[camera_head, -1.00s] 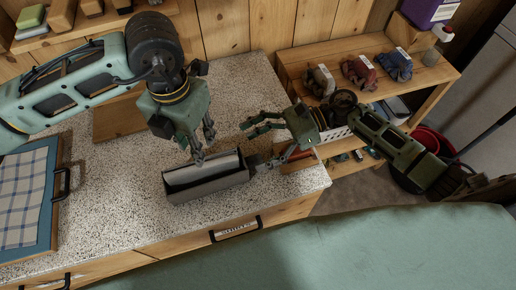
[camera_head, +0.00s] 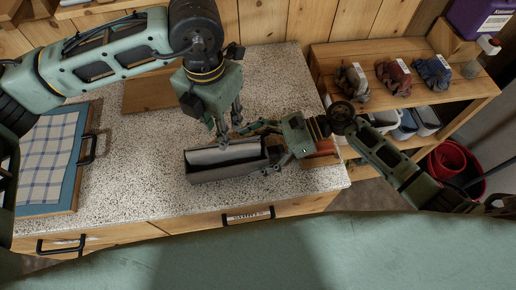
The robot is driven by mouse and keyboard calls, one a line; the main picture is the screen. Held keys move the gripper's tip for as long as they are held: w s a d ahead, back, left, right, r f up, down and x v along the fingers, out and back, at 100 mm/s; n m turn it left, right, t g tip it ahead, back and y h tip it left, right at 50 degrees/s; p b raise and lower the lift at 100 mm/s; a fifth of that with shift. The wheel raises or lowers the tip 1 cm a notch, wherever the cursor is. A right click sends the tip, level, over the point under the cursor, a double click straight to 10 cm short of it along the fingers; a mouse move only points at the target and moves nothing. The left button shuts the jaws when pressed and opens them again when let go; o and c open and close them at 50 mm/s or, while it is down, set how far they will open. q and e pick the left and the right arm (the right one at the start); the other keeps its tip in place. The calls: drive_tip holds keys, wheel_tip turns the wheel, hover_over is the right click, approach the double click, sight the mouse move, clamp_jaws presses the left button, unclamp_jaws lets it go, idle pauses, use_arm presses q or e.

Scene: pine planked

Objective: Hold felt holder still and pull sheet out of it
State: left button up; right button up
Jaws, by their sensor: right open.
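The felt holder (camera_head: 215,175) is a long grey open-topped box lying on the speckled counter near its front edge. A paler grey sheet (camera_head: 218,155) shows inside it, along the back; its lower part is hidden by the front wall. My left gripper (camera_head: 226,143) points down at the back edge of the holder and sheet; whether its fingers are closed on anything I cannot tell. My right gripper (camera_head: 262,146) is open at the holder's right end, one finger behind the corner and one near the front. Contact there is unclear.
A blue tray with a checked cloth (camera_head: 45,160) is at the left of the counter (camera_head: 130,200). A wooden shelf (camera_head: 395,60) with several gloves and bins stands at right, and a red bucket (camera_head: 450,165) is on the floor. The counter left of the holder is clear.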

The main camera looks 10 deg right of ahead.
drive_tip(key=c, duration=1.3)
drive_tip(key=shift+o, duration=0.2)
